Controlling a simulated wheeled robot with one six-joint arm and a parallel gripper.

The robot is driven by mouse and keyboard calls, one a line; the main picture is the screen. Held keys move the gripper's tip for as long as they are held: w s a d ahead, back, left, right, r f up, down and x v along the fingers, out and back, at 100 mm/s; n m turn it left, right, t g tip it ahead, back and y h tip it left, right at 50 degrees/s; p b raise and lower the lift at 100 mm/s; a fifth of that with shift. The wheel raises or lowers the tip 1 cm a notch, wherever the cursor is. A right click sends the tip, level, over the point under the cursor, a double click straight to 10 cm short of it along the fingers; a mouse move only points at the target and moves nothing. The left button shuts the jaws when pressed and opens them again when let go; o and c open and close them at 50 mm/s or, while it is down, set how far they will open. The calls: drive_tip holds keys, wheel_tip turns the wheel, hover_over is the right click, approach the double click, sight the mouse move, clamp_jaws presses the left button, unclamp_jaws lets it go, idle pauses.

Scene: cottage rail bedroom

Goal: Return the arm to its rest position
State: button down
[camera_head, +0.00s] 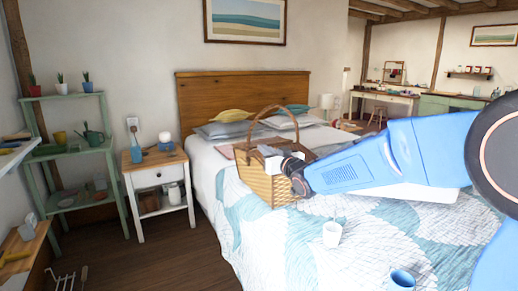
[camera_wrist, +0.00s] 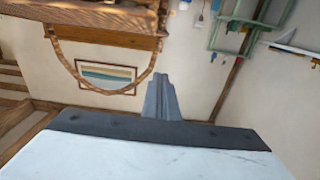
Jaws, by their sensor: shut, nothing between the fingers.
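My blue arm (camera_head: 350,168) reaches in from the right over the bed. My gripper (camera_head: 292,166) is at its left end, next to the right side of a wicker basket (camera_head: 255,183) on the bed. I cannot tell from this view whether they touch. In the wrist view my gripper (camera_wrist: 159,82) shows its fingers together with nothing between them. The basket's hooped handle (camera_wrist: 75,78) hangs into that view at the upper left, apart from the fingers in the picture. That view looks upside down.
A white nightstand (camera_head: 158,176) and a green shelf (camera_head: 112,165) with potted plants stand at the left.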

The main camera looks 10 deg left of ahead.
drive_tip(key=s+d+f+m+g+h, duration=0.1)
drive_tip(key=s+d+f+m+h, duration=0.15)
drive_tip(key=s+d, duration=0.5)
drive_tip(key=s+d+f+m+g+h, duration=0.1)
drive_tip(key=s+d+h, duration=0.25)
drive_tip(key=d, duration=0.65)
drive_tip(key=s+d+f+m+g+h, duration=0.1)
drive_tip(key=s+d+f+h, duration=0.1)
drive_tip(key=s+d, duration=0.55)
drive_tip(key=s+d+f+m+g+h, duration=0.1)
drive_tip(key=s+d+f, duration=0.3)
drive_tip(key=s, duration=0.6)
drive_tip(key=s+d+f+g+h, duration=0.1)
drive_tip(key=s+d+f+g, duration=0.2)
drive_tip(key=s, duration=0.7)
drive_tip(key=s+d+f+m+g, duration=0.1)
drive_tip(key=s+d+f+g, duration=0.2)
drive_tip(key=s, duration=0.6)
wheel_tip(320, 180, down, 3)
drive_tip(key=shift+s+d+r+m+h, duration=0.1)
drive_tip(key=shift+s+d+m+h, duration=0.3)
drive_tip(key=shift+d, duration=0.65)
